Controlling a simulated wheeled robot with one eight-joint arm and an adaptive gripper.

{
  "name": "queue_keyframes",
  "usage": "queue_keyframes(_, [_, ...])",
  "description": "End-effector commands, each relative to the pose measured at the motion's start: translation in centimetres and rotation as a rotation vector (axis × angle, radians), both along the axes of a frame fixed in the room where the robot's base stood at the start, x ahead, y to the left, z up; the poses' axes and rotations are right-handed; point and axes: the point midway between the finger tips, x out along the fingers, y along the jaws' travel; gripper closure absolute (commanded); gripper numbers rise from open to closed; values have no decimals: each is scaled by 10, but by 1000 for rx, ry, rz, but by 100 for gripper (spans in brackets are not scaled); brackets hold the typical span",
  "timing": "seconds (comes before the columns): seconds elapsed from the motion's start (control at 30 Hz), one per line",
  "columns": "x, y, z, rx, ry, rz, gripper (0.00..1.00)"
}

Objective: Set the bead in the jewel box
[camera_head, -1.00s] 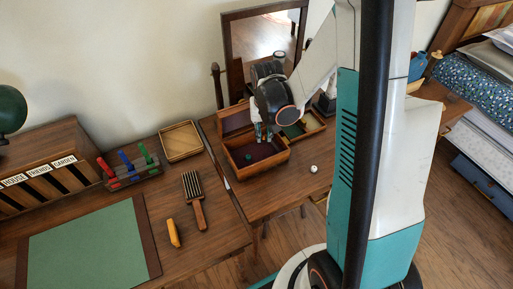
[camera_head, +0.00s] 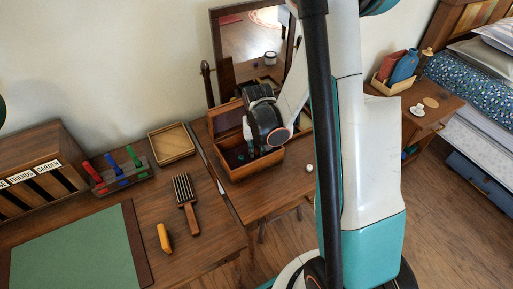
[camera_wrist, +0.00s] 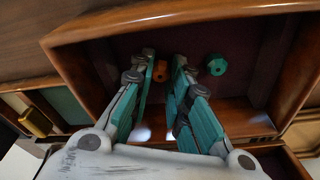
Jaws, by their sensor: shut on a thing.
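The open wooden jewel box (camera_head: 262,181) stands on the dressing table, its inside lined in dark maroon. In the wrist view its near rim (camera_wrist: 180,17) runs across the top. My gripper (camera_head: 258,152) points down into the box. In the wrist view my gripper (camera_wrist: 168,72) has its teal-padded fingers close together, with an orange bead (camera_wrist: 160,71) between their tips. Whether the bead touches the box floor I cannot tell. A green bead (camera_wrist: 216,65) lies in the box beside the fingers, apart from them. It also shows in the head view (camera_head: 240,157).
A small white bead (camera_head: 308,168) lies on the tabletop right of the box. A mirror (camera_head: 250,45) stands behind.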

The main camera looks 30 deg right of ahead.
Motion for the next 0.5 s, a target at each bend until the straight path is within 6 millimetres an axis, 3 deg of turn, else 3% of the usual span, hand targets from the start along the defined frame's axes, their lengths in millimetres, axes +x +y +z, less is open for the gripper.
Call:
queue_keyframes(0.03, [0, 0, -3, 0, 0, 0, 94])
queue_keyframes(0.07, [0, 0, -2, 0, 0, 0, 79])
queue_keyframes(0.13, [0, 0, -2, 0, 0, 0, 63])
queue_keyframes(0.5, [0, 0, 0, 0, 0, 0, 63])
